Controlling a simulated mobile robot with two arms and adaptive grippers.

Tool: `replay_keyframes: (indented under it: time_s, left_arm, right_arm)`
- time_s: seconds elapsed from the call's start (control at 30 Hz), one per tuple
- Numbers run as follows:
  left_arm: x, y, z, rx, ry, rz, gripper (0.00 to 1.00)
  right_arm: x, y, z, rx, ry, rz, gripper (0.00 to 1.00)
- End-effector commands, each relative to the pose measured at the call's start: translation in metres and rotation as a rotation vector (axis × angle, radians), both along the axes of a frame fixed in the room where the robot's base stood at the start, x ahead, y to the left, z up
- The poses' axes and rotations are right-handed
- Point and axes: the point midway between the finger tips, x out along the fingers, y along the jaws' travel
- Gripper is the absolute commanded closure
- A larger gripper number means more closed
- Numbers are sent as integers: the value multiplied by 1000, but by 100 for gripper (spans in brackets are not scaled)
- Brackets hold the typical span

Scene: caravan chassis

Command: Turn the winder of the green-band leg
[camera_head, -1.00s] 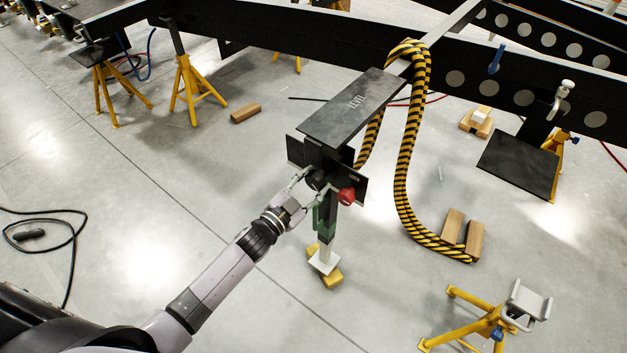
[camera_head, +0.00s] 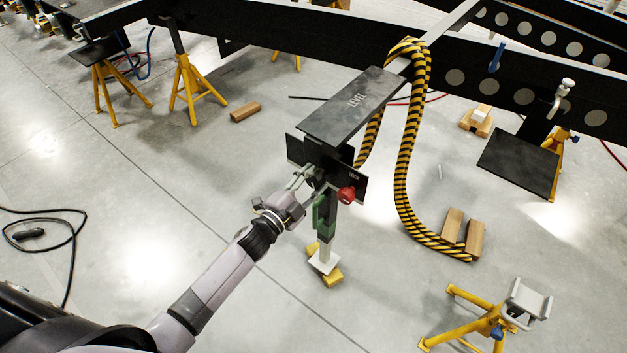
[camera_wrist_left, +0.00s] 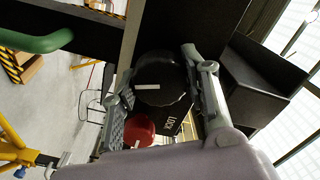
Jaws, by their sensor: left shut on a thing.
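The green-band leg (camera_head: 320,218) stands upright under a black bracket, with its white foot (camera_head: 324,262) on a yellow block. My left gripper (camera_head: 309,181) is at the top of the leg, on its near left side. In the left wrist view its fingers (camera_wrist_left: 160,86) lie on either side of a round black winder knob (camera_wrist_left: 162,72) with a white mark, and are shut on it. My right gripper is out of view.
A black plate (camera_head: 352,106) lies above the leg, near the chassis beam (camera_head: 300,48). A yellow-and-black hose (camera_head: 404,170) hangs to the right. A yellow stand (camera_head: 478,318) is at lower right. The floor left of the leg is mostly clear.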

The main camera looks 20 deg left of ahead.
Motion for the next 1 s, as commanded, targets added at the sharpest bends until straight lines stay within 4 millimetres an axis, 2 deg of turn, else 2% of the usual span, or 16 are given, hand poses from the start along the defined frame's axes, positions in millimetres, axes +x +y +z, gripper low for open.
replay_keyframes:
  time_s: [0.3, 0.33, 0.63, 1.0]
  left_arm:
    - [-1, -1, -1, 1, 2, -1, 86]
    - [-1, -1, -1, 1, 2, -1, 57]
    - [0, 0, -1, -1, 1, -1, 38]
    - [-4, 2, -1, 0, 1, 0, 38]
  right_arm:
    - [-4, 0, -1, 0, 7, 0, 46]
    - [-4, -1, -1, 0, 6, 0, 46]
    - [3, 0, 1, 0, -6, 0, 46]
    - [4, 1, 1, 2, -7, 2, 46]
